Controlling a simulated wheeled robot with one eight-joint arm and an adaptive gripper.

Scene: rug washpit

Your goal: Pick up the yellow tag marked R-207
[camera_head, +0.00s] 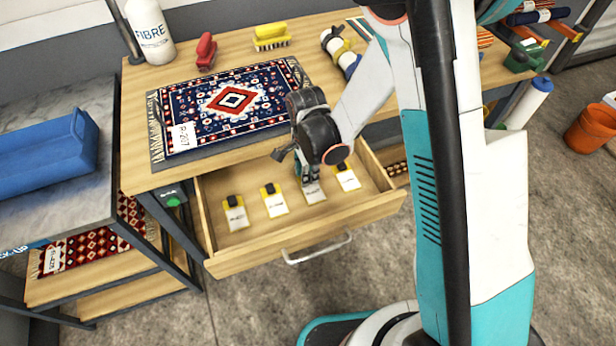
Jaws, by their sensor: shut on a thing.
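An open wooden drawer (232,262) holds several yellow tags in a row, each with a dark top piece and a white label. From the left they are the first tag (235,213), the second tag (275,202), the third tag (313,192) and the rightmost tag (347,179). Their label print is too small to read surely. My gripper (309,178) points down into the drawer and is shut on the third tag, covering its upper part. The tag still appears low in the drawer; I cannot tell whether it touches the bottom.
A patterned rug (231,99) with a label reading R-207 lies on the wooden table above the drawer. A red brush (206,51), a yellow brush (271,38) and a white FIBRE bottle (150,32) stand behind it. A blue tray (45,155) is at left.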

